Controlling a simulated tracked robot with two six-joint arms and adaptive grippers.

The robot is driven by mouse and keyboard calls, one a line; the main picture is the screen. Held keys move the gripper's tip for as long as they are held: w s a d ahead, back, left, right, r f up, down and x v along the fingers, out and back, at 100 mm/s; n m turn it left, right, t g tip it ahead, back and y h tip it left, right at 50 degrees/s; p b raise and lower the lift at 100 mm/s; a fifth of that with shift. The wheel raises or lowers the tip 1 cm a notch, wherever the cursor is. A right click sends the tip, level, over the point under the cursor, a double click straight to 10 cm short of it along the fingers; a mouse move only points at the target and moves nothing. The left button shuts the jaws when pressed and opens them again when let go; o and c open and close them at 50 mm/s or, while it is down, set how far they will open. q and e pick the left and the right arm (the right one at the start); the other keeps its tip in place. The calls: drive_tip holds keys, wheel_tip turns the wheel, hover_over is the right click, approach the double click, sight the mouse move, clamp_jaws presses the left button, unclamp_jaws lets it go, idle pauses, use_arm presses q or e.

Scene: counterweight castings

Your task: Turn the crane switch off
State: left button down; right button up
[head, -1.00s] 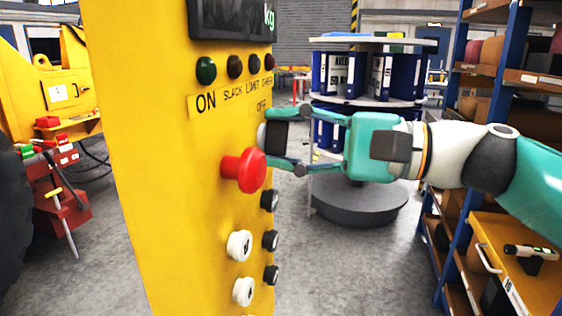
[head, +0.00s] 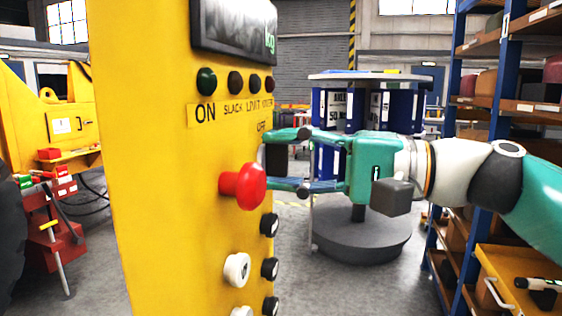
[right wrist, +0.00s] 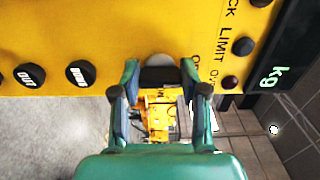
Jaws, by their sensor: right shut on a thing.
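A yellow control panel (head: 150,160) stands at the left centre of the head view. The crane switch is a dark rounded knob (right wrist: 158,76) at the panel's edge, beside the OFF label (head: 261,126). My right gripper (head: 277,160) reaches in from the right, its two fingers on either side of the knob and shut on it. The fingers hide much of the knob in the head view, and I cannot read which way it points. My left gripper is not in view.
A red mushroom button (head: 245,186) sticks out close to my lower finger. White and black push buttons (head: 237,268) sit below, and indicator lamps (head: 206,81) and a kg display (head: 235,28) above. Behind stand a round binder carousel (head: 360,240) and blue shelving (head: 490,130).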

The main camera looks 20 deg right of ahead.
drive_tip(key=o, duration=1.1)
drive_tip(key=shift+f, duration=0.1)
drive_tip(key=shift+o, duration=0.2)
drive_tip(key=shift+d, duration=0.1)
drive_tip(key=v, duration=1.2)
